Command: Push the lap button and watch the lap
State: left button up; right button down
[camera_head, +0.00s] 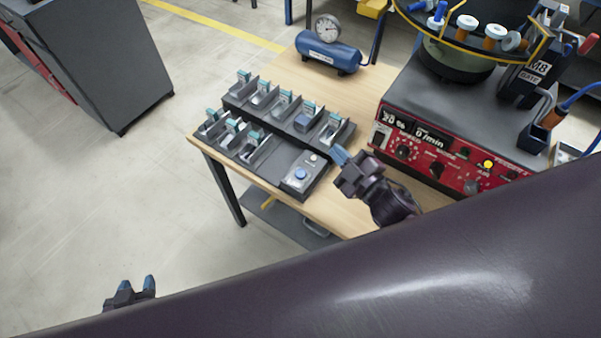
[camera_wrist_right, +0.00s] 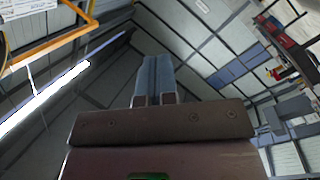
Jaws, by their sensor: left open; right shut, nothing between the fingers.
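A dark tray (camera_head: 290,138) with two rows of small compartments stands on the wooden table. At its front right is a grey box (camera_head: 298,186) with a large blue button (camera_head: 301,174) and a small pale knob or lamp (camera_head: 313,157). I cannot read which control is the lap button. My right gripper (camera_head: 340,154) is shut and empty, just right of the tray and the blue button, apart from the button. Its closed fingers also show in the right wrist view (camera_wrist_right: 154,75). My left gripper (camera_head: 139,284) is open and empty over the floor at lower left.
A bowl feeder (camera_head: 455,58) sits on a grey unit with a red control panel (camera_head: 455,160) and a lit yellow button (camera_head: 488,164). A blue air tank with a gauge (camera_head: 328,53) stands behind the tray. A dark cabinet (camera_head: 95,60) is at left. My arm hides the lower right.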

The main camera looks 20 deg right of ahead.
jog(key=w+a+r+n+g+y, duration=0.15)
jog(key=a+n+g+y, duration=0.3)
jog(key=n, duration=0.45)
jog(key=w+a+r+n+g+y, duration=0.1)
jog(key=a+r+n+g+y, duration=0.2)
jog(key=a+n+y, duration=0.45)
jog(key=w+d+f+n+g+h+b, duration=0.1)
jog(key=w+d+f+n+g+h, duration=0.1)
jog(key=n, duration=0.4)
jog(key=w+d+f+n+g+h+b, duration=0.1)
jog(key=w+d+f+n+g+h, duration=0.1)
jog(key=n+g+h, duration=0.3)
jog(key=shift+d+f+n+h, duration=0.55)
jog(key=shift+d+n+h, duration=0.2)
jog(key=shift+n+h, duration=0.25)
jog(key=shift+f, duration=0.1)
